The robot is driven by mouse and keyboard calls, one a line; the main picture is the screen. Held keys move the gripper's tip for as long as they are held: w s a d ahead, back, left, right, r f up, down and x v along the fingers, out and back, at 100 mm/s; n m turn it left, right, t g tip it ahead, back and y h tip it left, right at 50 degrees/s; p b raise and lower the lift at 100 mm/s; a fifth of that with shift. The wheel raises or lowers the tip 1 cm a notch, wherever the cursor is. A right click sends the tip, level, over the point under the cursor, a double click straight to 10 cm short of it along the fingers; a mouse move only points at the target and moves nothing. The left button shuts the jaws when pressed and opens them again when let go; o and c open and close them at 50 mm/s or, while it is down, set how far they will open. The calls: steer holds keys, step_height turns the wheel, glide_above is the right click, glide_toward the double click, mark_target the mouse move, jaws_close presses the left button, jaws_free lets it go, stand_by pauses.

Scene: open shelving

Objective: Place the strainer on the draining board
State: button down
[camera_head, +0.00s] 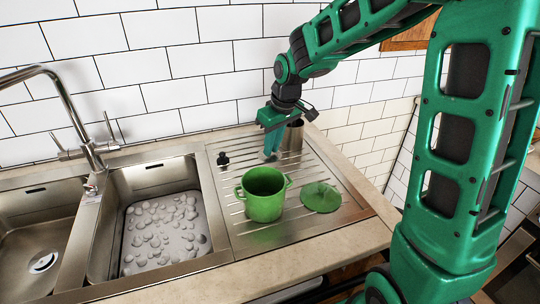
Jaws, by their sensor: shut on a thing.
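My gripper (270,153) points down over the back of the draining board (240,226), with its fingers close to the surface. A steel, cup-like cylinder (293,138) shows just right of and behind the fingers; it looks like the strainer, though no holes can be made out. My gripper is shut on it, but the fingers hide the grip itself. The cylinder looks upright, and its base is at or near the ridged steel board. I cannot tell whether it rests there.
A green pot (264,203) stands on the board in front of my gripper, with a green lid (321,197) to its right. A small black object (223,159) stands at the back left. The sink (155,260), with a tap (75,120), lies left. A tiled wall (165,70) closes the back.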

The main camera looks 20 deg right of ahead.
mark_target(272, 156)
steer(key=shift+f, duration=1.7)
steer(key=c, duration=1.7)
jaws_free()
steer(key=shift+c, duration=0.2)
steer(key=v, duration=1.2)
steer(key=s+d+f+m+g, duration=0.1)
steer(key=s+d, duration=0.4)
steer(key=s, duration=0.5)
steer(key=s+d+f+m+g, duration=0.1)
steer(key=s+d+m, duration=0.4)
steer(key=s, duration=0.5)
steer(key=s+d+f+m+g+h, duration=0.1)
steer(key=s+d+f+m, duration=0.2)
steer(key=s, duration=0.8)
steer(key=shift+d+f+m, duration=0.3)
steer(key=shift+d+m, duration=0.7)
steer(key=shift+d, duration=0.25)
